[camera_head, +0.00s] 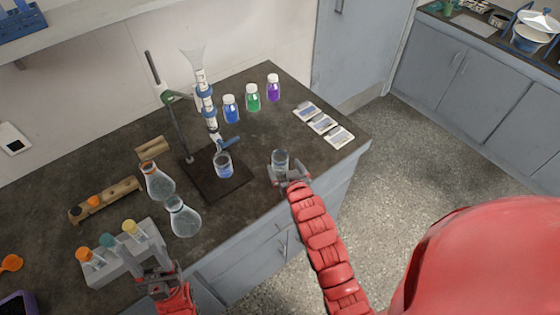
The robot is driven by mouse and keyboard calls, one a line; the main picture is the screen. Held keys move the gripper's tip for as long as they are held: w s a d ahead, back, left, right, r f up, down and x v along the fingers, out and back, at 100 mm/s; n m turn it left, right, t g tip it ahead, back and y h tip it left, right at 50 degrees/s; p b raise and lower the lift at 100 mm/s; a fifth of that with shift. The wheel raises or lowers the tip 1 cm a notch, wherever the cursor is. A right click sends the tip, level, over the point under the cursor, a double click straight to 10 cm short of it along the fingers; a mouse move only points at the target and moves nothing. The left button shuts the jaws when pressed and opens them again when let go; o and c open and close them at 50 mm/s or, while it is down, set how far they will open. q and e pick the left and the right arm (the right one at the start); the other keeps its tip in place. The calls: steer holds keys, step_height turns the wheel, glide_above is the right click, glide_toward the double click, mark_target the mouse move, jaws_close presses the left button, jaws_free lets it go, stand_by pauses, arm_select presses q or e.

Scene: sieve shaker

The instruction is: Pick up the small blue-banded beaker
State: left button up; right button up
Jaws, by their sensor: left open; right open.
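A small beaker with blue in its lower part (223,167) stands upright on the dark base plate under the burette; I cannot tell whether the blue is a band or liquid. A second small clear beaker (280,158) stands near the counter's front edge, with no clear band colour visible. My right gripper (289,173) is open right in front of this clear beaker and hides its lower part. I cannot tell if the fingers touch it. My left gripper (157,275) is open and empty, near the front of the grey tube rack.
The burette stand (168,95) holds a burette with a funnel. Blue (231,109), green (253,98) and purple (273,88) bottles stand behind. Two flasks (158,182) (184,217) stand left of the plate. The grey rack (122,257) holds stoppered tubes. White cards (322,124) lie at right.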

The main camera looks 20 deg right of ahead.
mark_target(278, 158)
steer(key=shift+w+p, duration=0.35)
steer(key=p+x, duration=0.2)
steer(key=x, duration=0.1)
steer(key=shift+w+a+f, duration=0.2)
steer(key=shift+a, duration=0.05)
steer(key=shift+w+f+p, duration=0.3)
steer(key=shift+w+f, duration=0.05)
steer(key=shift+w, duration=0.05)
steer(key=c, duration=1.5)
steer(key=shift+r, duration=0.1)
